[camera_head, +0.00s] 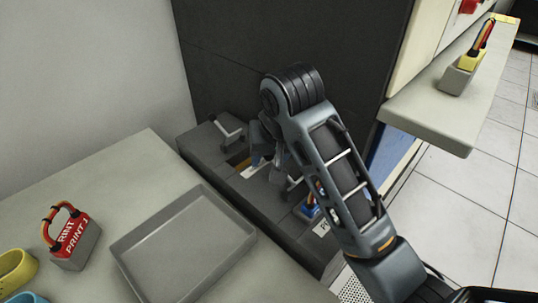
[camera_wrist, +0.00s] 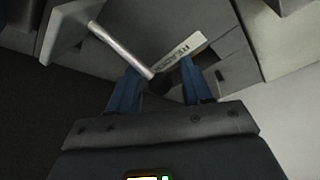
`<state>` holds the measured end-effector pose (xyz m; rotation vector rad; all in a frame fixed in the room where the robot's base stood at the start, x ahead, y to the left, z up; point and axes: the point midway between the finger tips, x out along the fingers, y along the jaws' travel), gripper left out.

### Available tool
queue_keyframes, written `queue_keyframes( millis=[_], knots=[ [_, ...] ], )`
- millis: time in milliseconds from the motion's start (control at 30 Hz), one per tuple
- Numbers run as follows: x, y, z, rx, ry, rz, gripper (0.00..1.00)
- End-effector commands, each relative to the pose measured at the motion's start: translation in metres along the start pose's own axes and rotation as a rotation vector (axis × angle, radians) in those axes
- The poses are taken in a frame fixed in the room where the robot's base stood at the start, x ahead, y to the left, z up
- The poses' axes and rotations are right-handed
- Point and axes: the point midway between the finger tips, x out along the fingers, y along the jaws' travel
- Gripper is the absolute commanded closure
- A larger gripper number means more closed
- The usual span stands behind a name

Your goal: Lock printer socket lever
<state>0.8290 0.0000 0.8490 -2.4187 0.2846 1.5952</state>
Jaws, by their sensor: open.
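The socket panel (camera_head: 212,150) runs along the base of the dark machine. A lever (camera_head: 292,187), partly hidden by my arm, stands beside a blue plug (camera_head: 308,208) and a white label starting with P (camera_head: 322,228). In the wrist view, a lever with a silver rod (camera_wrist: 122,48) and dark knob extends from a grey bracket, its knob end between or close to my fingers. My gripper (camera_wrist: 160,88) is open there, its blue fingers apart. Contact with the lever cannot be told. A READER label (camera_wrist: 184,47) lies just beyond the fingers.
Another lever (camera_head: 230,130) stands at the panel's left end. The table holds an empty grey tray (camera_head: 128,256), a red print plug (camera_head: 72,240) and yellow and blue round pieces at the left edge. A shelf (camera_head: 440,118) with a yellow-topped plug (camera_head: 460,75) is at right.

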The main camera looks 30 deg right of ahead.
Motion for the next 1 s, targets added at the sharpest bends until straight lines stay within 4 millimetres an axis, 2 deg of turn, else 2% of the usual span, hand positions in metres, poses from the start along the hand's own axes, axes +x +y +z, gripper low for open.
queue_keyframes(
  millis=[67, 533, 1000],
  knots=[
    [-0.0001, 0.0000, 0.0001, 0.000, 0.000, 0.000, 0.56],
    [-0.0003, -0.0011, 0.0004, -0.002, 0.000, -0.002, 1.00],
    [-0.0003, -0.0033, -0.0022, -0.002, 0.011, -0.011, 1.00]
  ],
)
